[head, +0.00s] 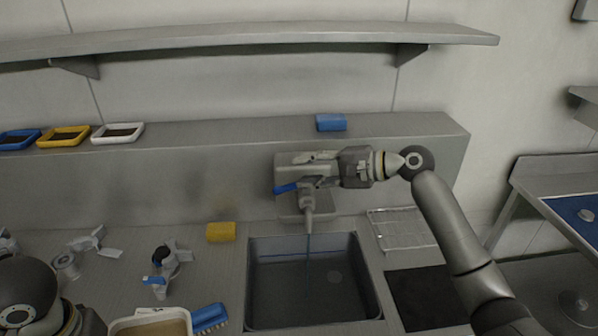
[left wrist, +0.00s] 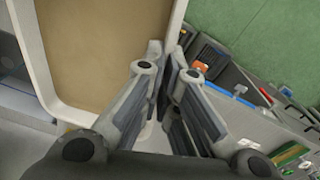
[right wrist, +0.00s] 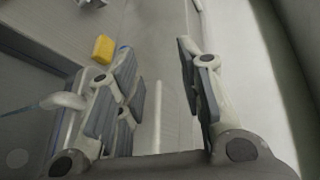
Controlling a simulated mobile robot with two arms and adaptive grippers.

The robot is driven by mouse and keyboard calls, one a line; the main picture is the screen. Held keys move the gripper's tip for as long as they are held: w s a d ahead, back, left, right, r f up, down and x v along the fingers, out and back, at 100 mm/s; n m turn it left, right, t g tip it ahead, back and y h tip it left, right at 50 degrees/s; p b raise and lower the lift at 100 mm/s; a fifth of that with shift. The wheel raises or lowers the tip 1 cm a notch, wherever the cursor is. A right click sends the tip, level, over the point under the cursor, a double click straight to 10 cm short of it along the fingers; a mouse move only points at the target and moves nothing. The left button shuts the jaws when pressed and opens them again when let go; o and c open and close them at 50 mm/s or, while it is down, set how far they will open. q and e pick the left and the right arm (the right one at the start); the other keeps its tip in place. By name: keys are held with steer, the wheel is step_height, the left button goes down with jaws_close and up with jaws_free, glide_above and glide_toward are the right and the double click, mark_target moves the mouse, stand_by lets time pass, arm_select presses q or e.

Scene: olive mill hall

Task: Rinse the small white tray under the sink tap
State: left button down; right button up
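The small white tray (head: 117,324) shows at the bottom left edge of the head view, left of the sink. Its bottom is brown; it also fills the upper left of the left wrist view (left wrist: 42,70). My left gripper (left wrist: 170,62) has its fingers close together with the tray's rim between them. The sink tap (head: 309,204) has a blue lever (head: 286,187), and a thin stream of water falls from it into the empty sink (head: 300,295). My right gripper (head: 300,171) is at the tap near the lever, fingers apart and empty in the right wrist view (right wrist: 165,65).
A yellow sponge (head: 221,232) lies behind the sink's left corner. A blue brush (head: 209,317) lies between tray and sink. Metal fittings (head: 165,268) stand on the counter. A wire rack (head: 400,228) and dark mat (head: 430,298) are right. Another white tray (head: 118,133) sits on the ledge.

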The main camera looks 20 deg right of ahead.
steer(key=s+d, duration=0.3)
steer(key=d, duration=0.2)
steer(key=shift+s+r+p, duration=0.3)
steer(key=shift+s+r, duration=0.05)
stand_by(0.3)
steer(key=shift+w, duration=0.1)
steer(key=shift+p, duration=0.35)
steer(key=shift+f, duration=0.1)
